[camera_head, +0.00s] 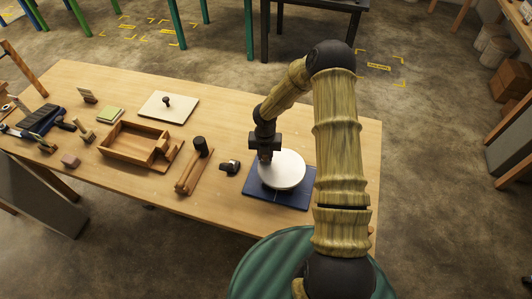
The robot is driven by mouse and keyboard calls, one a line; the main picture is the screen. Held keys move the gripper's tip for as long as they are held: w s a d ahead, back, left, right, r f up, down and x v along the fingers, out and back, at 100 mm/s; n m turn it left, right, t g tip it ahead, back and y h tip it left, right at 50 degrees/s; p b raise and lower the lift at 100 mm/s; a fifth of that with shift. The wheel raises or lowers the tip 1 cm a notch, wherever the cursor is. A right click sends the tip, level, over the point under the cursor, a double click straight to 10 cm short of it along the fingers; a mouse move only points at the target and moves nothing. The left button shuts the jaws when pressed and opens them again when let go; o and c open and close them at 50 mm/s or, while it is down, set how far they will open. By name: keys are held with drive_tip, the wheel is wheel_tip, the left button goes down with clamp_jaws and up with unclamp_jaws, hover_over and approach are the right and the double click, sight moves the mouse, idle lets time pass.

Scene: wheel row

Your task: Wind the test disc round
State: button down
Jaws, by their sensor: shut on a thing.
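The test disc (284,172) is a round white plate lying flat above a dark blue base (277,200) on the wooden table. My gripper (265,157) points down at the disc's upper left edge. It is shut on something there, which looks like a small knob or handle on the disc. The held part is mostly hidden behind the dark fingers.
A small black object (229,167) and a wooden block with a dark knob (193,168) stand left of the base. A wooden tray (133,144), a pale board with a knob (169,106) and small tools lie further left. The table's front right is clear.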

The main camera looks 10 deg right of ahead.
drive_tip(key=shift+w+r, duration=0.1)
drive_tip(key=shift+r, duration=0.05)
drive_tip(key=c, duration=1.2)
unclamp_jaws()
drive_tip(key=shift+o, duration=0.2)
wheel_tip(320, 180, up, 17)
drive_tip(key=b, duration=0.2)
drive_tip(key=shift+r+b, duration=0.15)
drive_tip(key=shift+b, duration=0.2)
